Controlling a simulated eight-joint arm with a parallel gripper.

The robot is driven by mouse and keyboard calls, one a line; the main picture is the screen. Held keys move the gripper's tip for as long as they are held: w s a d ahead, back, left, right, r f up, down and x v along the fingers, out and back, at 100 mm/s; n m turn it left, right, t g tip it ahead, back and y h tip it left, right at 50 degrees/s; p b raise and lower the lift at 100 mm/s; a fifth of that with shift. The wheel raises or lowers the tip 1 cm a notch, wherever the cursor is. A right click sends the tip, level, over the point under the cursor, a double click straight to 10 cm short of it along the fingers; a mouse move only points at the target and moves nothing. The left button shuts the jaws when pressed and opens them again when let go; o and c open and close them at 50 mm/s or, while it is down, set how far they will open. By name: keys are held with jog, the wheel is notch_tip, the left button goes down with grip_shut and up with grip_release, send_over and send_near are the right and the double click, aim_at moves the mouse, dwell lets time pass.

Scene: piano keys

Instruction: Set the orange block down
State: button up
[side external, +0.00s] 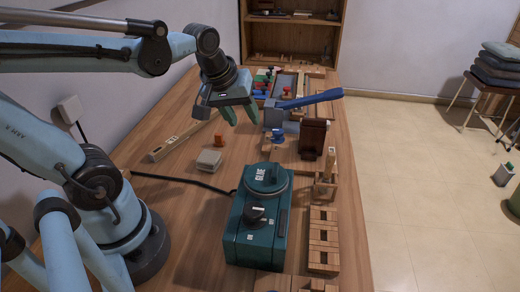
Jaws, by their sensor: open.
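A small orange block (219,141) stands on the wooden table (175,185), just behind a small pale grey box. My gripper (241,118) is in the upper middle of the view, pointing down with its green fingers apart. It is open and nothing shows between its fingers. It is above and a little to the right of the orange block in the picture, apart from it. The exact height of the fingers over the table is hard to tell.
The pale grey box (209,160) sits in front of the block. A wooden bar (172,146) lies to the left. A teal machine (258,225) stands in front, with a black cable. A blue-handled tool (310,99) and a brown block (312,138) stand to the right.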

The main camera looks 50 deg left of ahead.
jog(key=d+m, duration=0.2)
jog(key=m, duration=0.1)
jog(key=s+d+m+t, duration=0.1)
jog(key=m, duration=0.1)
jog(key=d+f+m+t, duration=0.1)
jog(key=d+m, duration=0.1)
jog(key=m, duration=0.1)
jog(key=shift+s+d+m+h, duration=0.3)
jog(key=shift+s+d+h, duration=0.05)
jog(key=shift+s+h, duration=0.05)
dwell(0.6)
